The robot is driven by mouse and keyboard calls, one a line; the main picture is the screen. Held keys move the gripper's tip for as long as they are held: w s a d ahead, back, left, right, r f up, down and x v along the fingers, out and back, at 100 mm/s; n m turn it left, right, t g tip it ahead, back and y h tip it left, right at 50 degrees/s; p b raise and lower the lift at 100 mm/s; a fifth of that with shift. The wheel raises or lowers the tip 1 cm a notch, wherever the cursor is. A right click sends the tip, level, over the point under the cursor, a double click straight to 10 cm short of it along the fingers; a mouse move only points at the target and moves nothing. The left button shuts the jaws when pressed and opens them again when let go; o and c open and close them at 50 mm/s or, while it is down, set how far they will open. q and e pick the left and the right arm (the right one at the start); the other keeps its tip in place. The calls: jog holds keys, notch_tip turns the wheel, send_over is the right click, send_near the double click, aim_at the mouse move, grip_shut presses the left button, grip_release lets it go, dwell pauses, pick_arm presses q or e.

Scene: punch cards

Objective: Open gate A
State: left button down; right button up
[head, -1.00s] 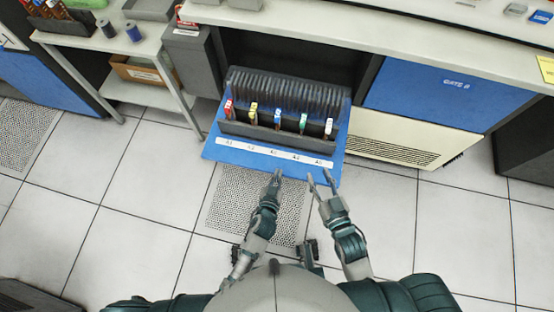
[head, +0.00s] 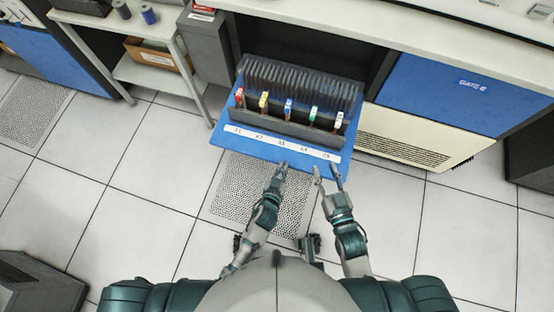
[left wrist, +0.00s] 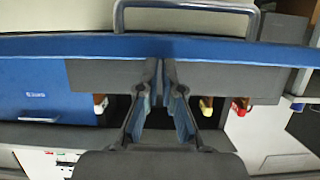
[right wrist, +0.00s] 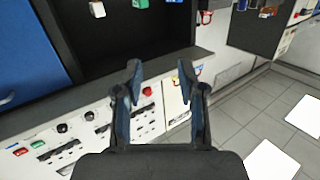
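Gate A is a blue panel (head: 262,147) with a white strip of labels, standing out from the cabinet front in the head view. A dark rack (head: 300,85) behind the strip holds several cards with coloured tops. My left gripper (head: 283,165) is at the panel's front edge. Its fingers are nearly together in the left wrist view (left wrist: 161,70), with no object visible between them; contact with the panel cannot be told. A metal handle (left wrist: 185,6) shows beyond its fingertips. My right gripper (head: 328,172) is open and empty near the panel's front right corner.
A closed blue panel marked GATE B (head: 445,88) is to the right, above a cream vented panel (head: 400,146). A grey side table (head: 150,80) with spools stands on the left.

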pick_arm(q)
jog(key=s+a+r+p, duration=0.3)
jog(key=s+r+p, duration=0.2)
jog(key=s+r, duration=0.3)
jog(key=s+a+f+n+g+y+p, duration=0.1)
jog(key=s+a+f+g+y+p, duration=0.3)
jog(key=s+a+f+g+p, duration=0.5)
jog(key=s+a+f+g, duration=0.2)
jog(key=s+a+f, duration=0.9)
jog(key=s, duration=0.1)
jog(key=shift+s+a+f+g, duration=0.35)
jog(key=shift+g, duration=0.05)
pick_arm(e)
jog(key=s+d+f+g+h, duration=0.1)
jog(key=s+f+g, duration=0.4)
jog(key=f, duration=0.5)
jog(key=s+d+f+g+h, duration=0.1)
jog(key=s+d+f+g, duration=0.3)
jog(key=s+f, duration=0.5)
jog(key=s+d+f+g+h, duration=0.2)
jog(key=s+f+g, duration=0.4)
jog(key=f, duration=0.5)
jog(key=shift+s+d+f, duration=0.15)
jog(key=shift+s+f, duration=0.2)
jog(key=shift+s, duration=0.75)
pick_arm(q)
jog(key=shift+d, duration=0.1)
